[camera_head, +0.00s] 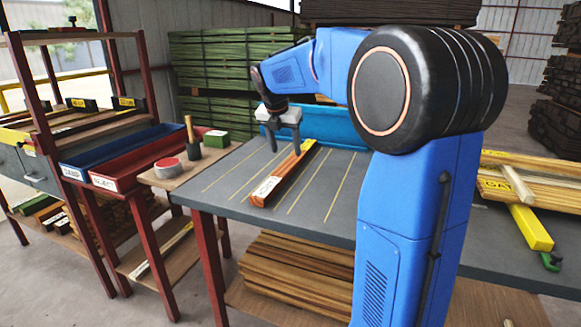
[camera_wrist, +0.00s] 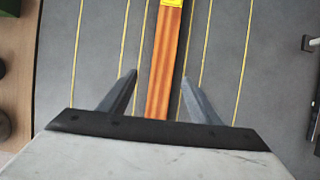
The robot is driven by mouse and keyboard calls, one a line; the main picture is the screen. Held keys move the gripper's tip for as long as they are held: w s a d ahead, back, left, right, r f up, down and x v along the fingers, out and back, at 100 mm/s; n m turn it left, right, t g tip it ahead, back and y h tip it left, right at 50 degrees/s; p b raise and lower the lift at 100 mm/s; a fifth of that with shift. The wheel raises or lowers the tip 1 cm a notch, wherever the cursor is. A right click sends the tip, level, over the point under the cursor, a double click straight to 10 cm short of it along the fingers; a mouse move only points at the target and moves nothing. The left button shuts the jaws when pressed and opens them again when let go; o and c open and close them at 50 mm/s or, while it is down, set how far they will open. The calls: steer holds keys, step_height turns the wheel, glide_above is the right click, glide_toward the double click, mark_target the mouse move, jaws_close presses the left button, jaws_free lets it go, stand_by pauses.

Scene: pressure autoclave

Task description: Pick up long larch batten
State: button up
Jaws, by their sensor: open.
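A long orange-brown batten (camera_head: 287,178) lies flat on the grey table (camera_head: 232,180) with yellow lines. It has a white label near its near end and a yellow label near its far end. I take it to be the larch batten, but cannot read its label. My gripper (camera_head: 285,150) is open above the far part of the batten, pointing down. In the wrist view the batten (camera_wrist: 167,60) runs lengthwise between the two open fingers (camera_wrist: 159,78), with a gap on each side. Its lower end there is hidden behind the gripper body.
A blue bin (camera_head: 335,127) stands at the table's back edge. Pale battens (camera_head: 535,180) and a yellow bar (camera_head: 530,228) lie at right. A side table (camera_head: 165,181) at left holds tape and a mallet-like tool.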

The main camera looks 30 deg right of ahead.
mark_target(290, 162)
steer(key=shift+d+x, duration=0.15)
steer(key=shift+x, duration=1.35)
steer(key=shift+d+x, duration=0.15)
steer(key=shift+x, duration=1.35)
steer(key=shift+r, duration=0.1)
steer(key=c, duration=1.4)
